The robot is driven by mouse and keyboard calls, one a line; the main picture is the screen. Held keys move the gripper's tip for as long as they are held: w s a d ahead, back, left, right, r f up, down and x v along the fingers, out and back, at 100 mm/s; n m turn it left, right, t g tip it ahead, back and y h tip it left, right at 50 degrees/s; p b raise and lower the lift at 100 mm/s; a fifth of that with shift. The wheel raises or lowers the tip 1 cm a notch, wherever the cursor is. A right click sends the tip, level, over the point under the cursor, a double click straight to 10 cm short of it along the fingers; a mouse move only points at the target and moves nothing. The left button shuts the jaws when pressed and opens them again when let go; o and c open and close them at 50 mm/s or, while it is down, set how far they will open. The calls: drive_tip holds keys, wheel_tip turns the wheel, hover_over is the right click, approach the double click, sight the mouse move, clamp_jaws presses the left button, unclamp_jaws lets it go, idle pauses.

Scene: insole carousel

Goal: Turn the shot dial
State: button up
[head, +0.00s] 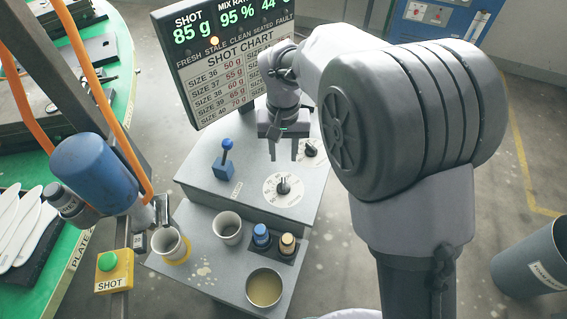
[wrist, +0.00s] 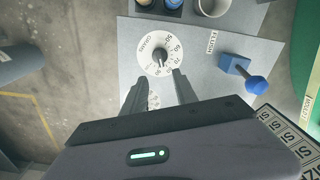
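The shot dial (head: 283,189) is a white disc with a dark knob on the grey cabinet's top. In the wrist view the dial (wrist: 158,55) is marked GRAMS with numbers round its rim. My gripper (head: 284,158) is open and empty, pointing down, with its fingers apart above the cabinet beside the dial. In the wrist view the gripper's fingers (wrist: 156,80) reach toward the dial from below, one tip on each side of the knob's line. I see no contact with the knob. The display (head: 225,60) reads SHOT 85 g above a shot chart.
A blue lever (head: 225,160) stands to the left. Two cups, capped bottles (head: 262,236) and a round pot (head: 265,288) are in front. A yellow SHOT button box (head: 114,272) is at the left.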

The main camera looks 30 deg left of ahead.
drive_tip(key=shift+r+p, duration=0.35)
drive_tip(key=shift+r, duration=1.65)
